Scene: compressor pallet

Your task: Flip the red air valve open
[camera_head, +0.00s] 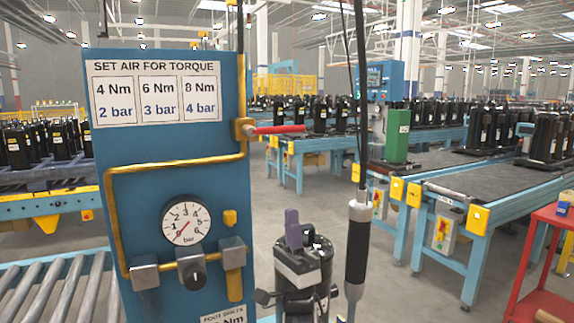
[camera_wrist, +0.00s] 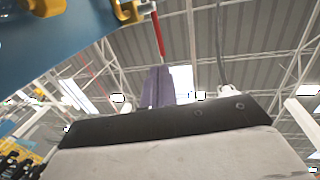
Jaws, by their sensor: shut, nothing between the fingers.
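The red air valve handle (camera_head: 280,129) sticks out level to the right from a yellow valve body (camera_head: 244,129) at the right edge of the blue panel (camera_head: 170,150). My gripper (camera_head: 292,213) points upward below the handle, its purple fingers together and empty, with a clear gap to the handle. In the wrist view the fingers (camera_wrist: 158,85) rise past the dark gripper body, and the red handle (camera_wrist: 158,34) shows above their tips, apart from them. The valve body (camera_wrist: 128,11) is partly cut off at the top there.
A pressure gauge (camera_head: 186,222) on the panel has its needle near zero. A black knob (camera_head: 193,275) sits below it. A hanging tool (camera_head: 357,240) on a cable (camera_head: 361,90) is right of my gripper. A green block (camera_head: 397,135) stands on a conveyor behind.

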